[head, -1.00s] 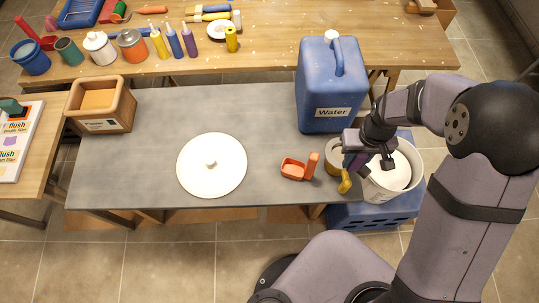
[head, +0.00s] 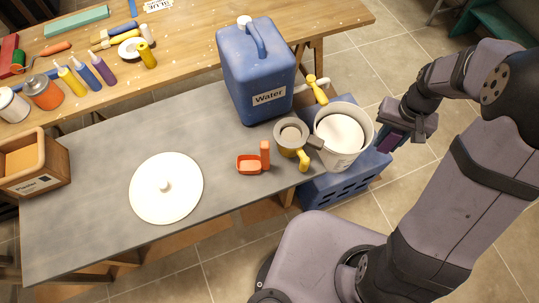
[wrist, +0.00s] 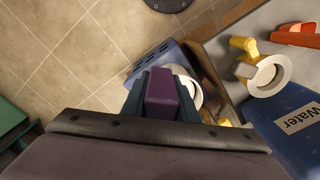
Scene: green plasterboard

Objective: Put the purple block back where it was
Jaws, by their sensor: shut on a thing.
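The purple block (head: 391,142) is between the fingers of my gripper (head: 395,138), which is shut on it. In the head view they are right of the white bucket (head: 333,155), over the floor side. In the wrist view the purple block (wrist: 161,92) shows clearly between the dark fingers, with part of the bucket's white rim and contents behind it. I cannot tell which spot the block came from.
The bucket stands on a blue crate (head: 345,183) beside the grey table (head: 90,165). A yellow-handled pot (head: 291,138), an orange scoop (head: 250,165), a blue water can (head: 255,80), a white round lid (head: 150,195) and a wooden plaster box (head: 40,160) are on the table. A yellow-handled tool (head: 315,90) sits behind the bucket.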

